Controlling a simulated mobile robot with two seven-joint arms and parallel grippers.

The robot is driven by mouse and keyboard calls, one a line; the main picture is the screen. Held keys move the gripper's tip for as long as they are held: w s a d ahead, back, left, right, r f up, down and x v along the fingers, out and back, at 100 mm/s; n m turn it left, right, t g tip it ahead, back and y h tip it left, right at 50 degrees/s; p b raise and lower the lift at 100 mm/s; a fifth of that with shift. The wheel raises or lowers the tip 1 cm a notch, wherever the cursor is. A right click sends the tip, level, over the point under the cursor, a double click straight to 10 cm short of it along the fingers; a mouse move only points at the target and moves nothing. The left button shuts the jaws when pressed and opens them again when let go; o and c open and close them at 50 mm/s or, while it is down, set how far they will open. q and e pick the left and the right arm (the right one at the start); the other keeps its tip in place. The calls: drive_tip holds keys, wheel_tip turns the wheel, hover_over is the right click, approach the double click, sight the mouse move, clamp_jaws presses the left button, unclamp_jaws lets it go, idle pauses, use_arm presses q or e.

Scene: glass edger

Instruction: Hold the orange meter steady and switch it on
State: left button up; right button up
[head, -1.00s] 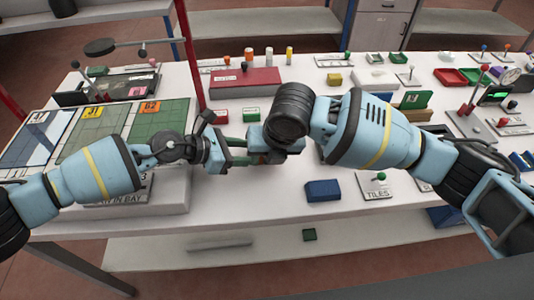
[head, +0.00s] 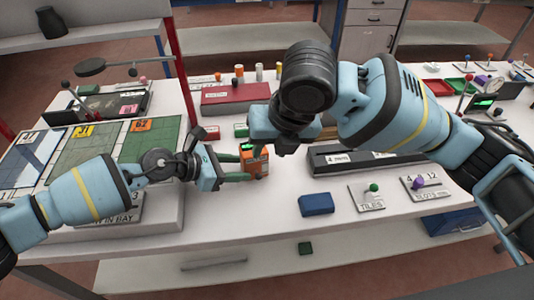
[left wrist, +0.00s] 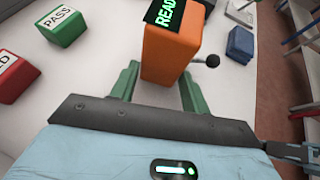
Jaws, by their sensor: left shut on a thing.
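The orange meter (head: 255,163) stands on the white table near the middle of the head view. In the left wrist view the meter (left wrist: 172,52) shows a dark screen with bright green letters, "READ" legible. A black ball knob (left wrist: 208,60) shows beside it. My left gripper (head: 240,166) is shut on the meter, its green fingers (left wrist: 160,88) on either side of the lower body. My right gripper (head: 268,128) is above and beside the meter's top in the head view. Its fingertips are mostly hidden, so its opening and any contact are unclear.
A blue block (head: 317,204) and a TILES plate (head: 366,198) with a green knob lie to the right. A red box (head: 233,97) stands behind. PASS (left wrist: 62,25) and red (left wrist: 15,75) blocks are near the meter. The front table strip is clear.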

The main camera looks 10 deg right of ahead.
idle(0.3)
use_arm(q)
drive_tip(key=o, duration=0.8)
drive_tip(key=shift+o, duration=0.2)
drive_tip(key=v, duration=1.2)
drive_tip(key=shift+s+f, duration=0.1)
